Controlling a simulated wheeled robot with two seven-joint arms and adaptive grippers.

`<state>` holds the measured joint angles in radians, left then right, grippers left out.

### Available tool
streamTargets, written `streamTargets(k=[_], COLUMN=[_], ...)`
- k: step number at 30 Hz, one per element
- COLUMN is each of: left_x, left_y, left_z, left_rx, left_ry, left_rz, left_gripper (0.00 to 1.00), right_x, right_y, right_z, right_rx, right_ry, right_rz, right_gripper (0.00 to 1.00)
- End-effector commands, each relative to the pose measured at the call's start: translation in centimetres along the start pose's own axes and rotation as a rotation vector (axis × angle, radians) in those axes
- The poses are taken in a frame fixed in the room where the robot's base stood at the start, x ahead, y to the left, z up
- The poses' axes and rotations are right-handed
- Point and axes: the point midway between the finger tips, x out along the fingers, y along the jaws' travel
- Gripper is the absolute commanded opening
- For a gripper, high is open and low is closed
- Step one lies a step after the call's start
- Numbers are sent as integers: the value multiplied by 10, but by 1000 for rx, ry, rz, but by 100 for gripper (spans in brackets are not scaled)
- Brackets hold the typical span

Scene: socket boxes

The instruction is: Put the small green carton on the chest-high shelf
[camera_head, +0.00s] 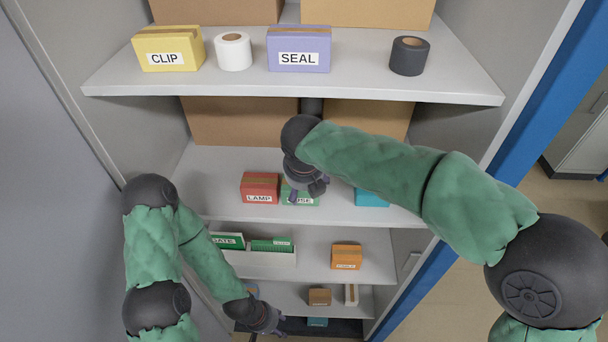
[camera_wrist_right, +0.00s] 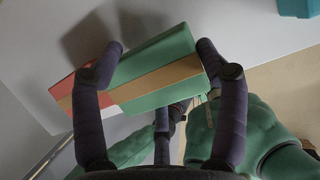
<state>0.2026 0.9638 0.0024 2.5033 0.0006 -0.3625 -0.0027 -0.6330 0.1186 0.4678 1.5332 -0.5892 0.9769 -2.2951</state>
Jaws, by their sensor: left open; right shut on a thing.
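A green carton (camera_head: 299,198) with a white label, partly hidden by my right gripper, is at the second shelf from the top, just right of the red LAMP carton. My right gripper (camera_head: 308,188) is shut on it. In the right wrist view the green carton (camera_wrist_right: 160,65), with a brown tape strip, sits between the two fingers (camera_wrist_right: 158,58), close against the red carton (camera_wrist_right: 66,92). I cannot tell whether its bottom touches the shelf (camera_head: 340,205). My left gripper (camera_head: 268,318) is low, near the bottom shelves, open and holding nothing visible.
The upper shelf (camera_head: 360,85) holds a yellow CLIP box (camera_head: 167,48), white tape roll, purple SEAL box (camera_head: 299,48) and black roll. A teal box (camera_head: 372,197) stands right of the gripper. Below are a white bin (camera_head: 255,259) with green cartons and an orange box (camera_head: 346,257).

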Motion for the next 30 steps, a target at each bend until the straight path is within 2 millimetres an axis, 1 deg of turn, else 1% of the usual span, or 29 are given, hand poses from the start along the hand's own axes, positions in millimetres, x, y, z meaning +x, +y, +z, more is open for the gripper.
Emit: streamTargets(k=[5, 11, 14, 15, 20, 21, 23, 24, 30], left_x=[-1, -5, -2, -2, -2, -2, -3, -3, -3], left_y=[0, 2, 1, 1, 1, 1, 1, 1, 1], left_z=[0, 0, 0, 0, 0, 0, 0, 0, 0], left_rx=[0, 0, 0, 0, 0, 0, 0, 0, 0], left_ry=[0, 0, 0, 0, 0, 0, 0, 0, 0], left_rz=[0, 0, 0, 0, 0, 0, 0, 0, 0], left_gripper=[46, 46, 46, 46, 46, 46, 46, 46, 46], right_x=[4, 15, 27, 28, 29, 29, 29, 29, 29], right_y=[0, 0, 0, 0, 0, 0, 0, 0, 0], right_z=[11, 39, 32, 31, 31, 30, 30, 30, 30], right_rx=[2, 4, -1, -1, -1, -1, -1, -1, -1], right_ry=[-1, 0, 2, 1, 1, 2, 2, 2, 1], right_rz=[0, -1, 0, 0, 0, 0, 0, 0, 0], right_gripper=[33, 33, 33, 27, 27, 76, 93, 99, 99])
